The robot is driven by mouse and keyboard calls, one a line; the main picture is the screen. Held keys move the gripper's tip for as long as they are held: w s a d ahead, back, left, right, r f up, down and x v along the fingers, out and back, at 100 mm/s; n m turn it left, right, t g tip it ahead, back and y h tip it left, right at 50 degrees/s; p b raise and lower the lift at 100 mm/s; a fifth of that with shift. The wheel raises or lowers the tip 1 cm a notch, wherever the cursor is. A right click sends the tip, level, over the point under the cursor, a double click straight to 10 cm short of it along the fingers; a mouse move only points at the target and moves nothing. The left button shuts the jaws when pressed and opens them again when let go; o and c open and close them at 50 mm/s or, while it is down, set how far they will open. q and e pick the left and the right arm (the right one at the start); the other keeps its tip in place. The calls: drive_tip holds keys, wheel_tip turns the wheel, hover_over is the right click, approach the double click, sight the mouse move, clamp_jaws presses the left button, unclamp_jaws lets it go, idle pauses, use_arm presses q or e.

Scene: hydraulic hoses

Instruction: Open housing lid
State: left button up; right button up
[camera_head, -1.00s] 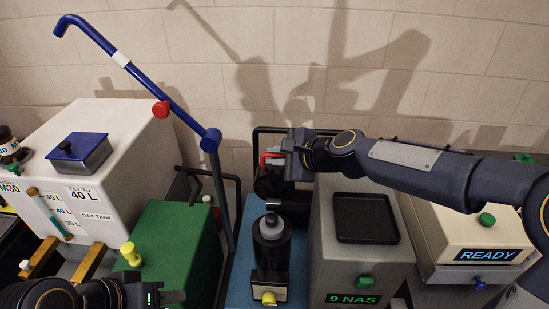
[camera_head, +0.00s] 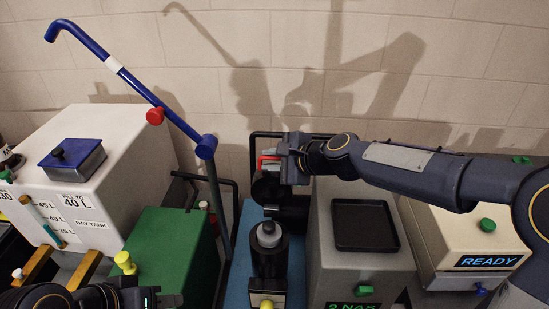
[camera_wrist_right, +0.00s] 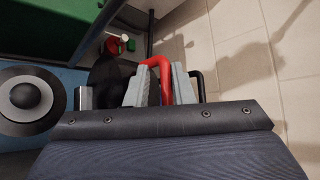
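My right gripper (camera_head: 284,160) reaches in from the right to a red handle (camera_head: 266,161) at the back of the black housing. In the right wrist view the red handle (camera_wrist_right: 158,66) runs between the grey fingers, which look closed on it. Below the handle in the head view is a dark round part (camera_head: 267,187), seemingly the lid; my gripper partly hides it, so I cannot tell how far it is raised. A black cylinder with a grey cap (camera_head: 269,234) stands in front. My left gripper (camera_head: 140,299) is at the bottom edge, partly cut off; its fingers are unclear.
A white day tank (camera_head: 110,150) and green box (camera_head: 162,245) stand left. A blue pipe (camera_head: 130,78) leans up at the back. A grey cabinet with a black tray (camera_head: 365,240) stands right of the housing, beside a cream box marked READY (camera_head: 480,240). The wall is behind.

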drive_tip(key=shift+s+a+f, duration=0.15)
drive_tip(key=shift+s+f, duration=0.05)
drive_tip(key=v, duration=0.8)
drive_tip(key=shift+w+b, duration=0.3)
drive_tip(key=shift+b, duration=0.15)
drive_tip(key=shift+r, duration=0.1)
